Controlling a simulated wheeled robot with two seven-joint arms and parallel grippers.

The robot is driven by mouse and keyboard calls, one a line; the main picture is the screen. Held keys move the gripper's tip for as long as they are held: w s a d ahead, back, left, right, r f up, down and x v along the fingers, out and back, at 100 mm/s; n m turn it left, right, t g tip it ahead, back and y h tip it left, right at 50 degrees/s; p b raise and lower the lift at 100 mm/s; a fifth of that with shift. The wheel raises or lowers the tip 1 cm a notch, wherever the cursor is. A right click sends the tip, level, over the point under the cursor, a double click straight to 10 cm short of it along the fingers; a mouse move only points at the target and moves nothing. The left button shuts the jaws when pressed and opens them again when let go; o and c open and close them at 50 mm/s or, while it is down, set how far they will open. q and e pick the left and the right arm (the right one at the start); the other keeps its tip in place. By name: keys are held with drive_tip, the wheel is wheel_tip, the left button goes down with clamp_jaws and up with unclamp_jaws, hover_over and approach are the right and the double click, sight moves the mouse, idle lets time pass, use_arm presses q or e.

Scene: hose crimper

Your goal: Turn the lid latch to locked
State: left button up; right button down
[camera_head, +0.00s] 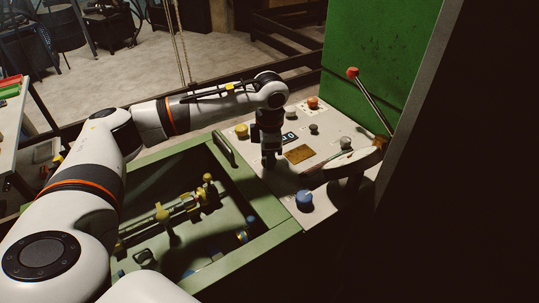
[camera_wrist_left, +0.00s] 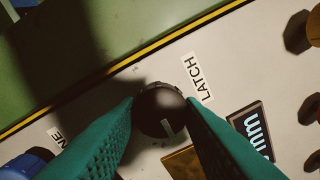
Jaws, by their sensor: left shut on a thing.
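The latch knob (camera_wrist_left: 160,108) is a round dark knob on the pale control panel, beside a white "LATCH" label (camera_wrist_left: 200,76) in the left wrist view. A short light mark on its face points toward the lower right of that view. My left gripper (camera_wrist_left: 162,104) has its two teal fingers on opposite sides of the knob, shut on it. In the head view my left gripper (camera_head: 268,160) points down at the panel's left part and hides the knob. My right gripper is in neither view.
The panel (camera_head: 278,178) also carries a blue knob (camera_head: 305,199), a yellow knob (camera_head: 241,130), a brass plate (camera_head: 300,154) and a small display (camera_head: 290,138). A handwheel (camera_head: 345,163) and red-tipped lever (camera_head: 367,95) stand at right. The open green-framed bay (camera_head: 275,236) lies left.

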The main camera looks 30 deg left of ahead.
use_arm(q)
drive_tip(key=o, duration=1)
wheel_tip(320, 180, up, 12)
drive_tip(key=b, duration=0.2)
drive_tip(key=shift+s+d, duration=0.2)
